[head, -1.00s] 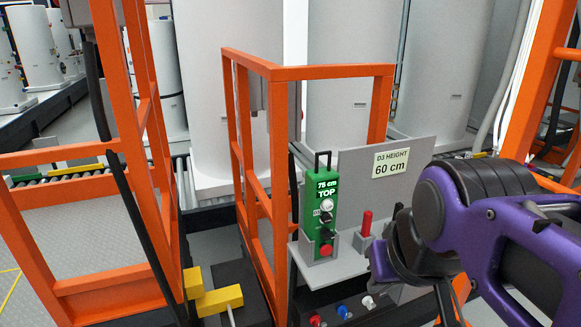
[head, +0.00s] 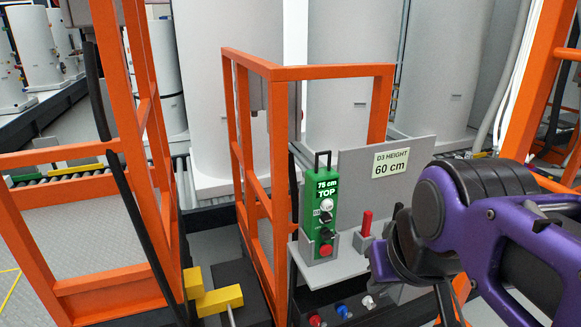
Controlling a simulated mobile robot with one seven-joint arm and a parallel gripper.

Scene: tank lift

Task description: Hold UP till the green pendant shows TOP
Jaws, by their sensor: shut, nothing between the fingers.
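The green pendant (head: 311,213) stands upright in a grey holder on a small grey shelf. Its display reads "75 cm" and "TOP". Below the display are a white button (head: 327,204), dark controls and a red button (head: 326,250). My gripper (head: 400,262) is at the right, on the end of my purple arm, to the right of the pendant and apart from it. It is shut with nothing held; its fingertips are partly hidden by the wrist. A sign (head: 391,164) behind the pendant reads "D3 HEIGHT 60 cm".
A red lever (head: 367,224) stands on the shelf between the pendant and my gripper. Orange rails (head: 325,72) enclose the space left of the pendant. A yellow block (head: 219,300) lies low at the front. Large white tanks (head: 228,90) stand behind.

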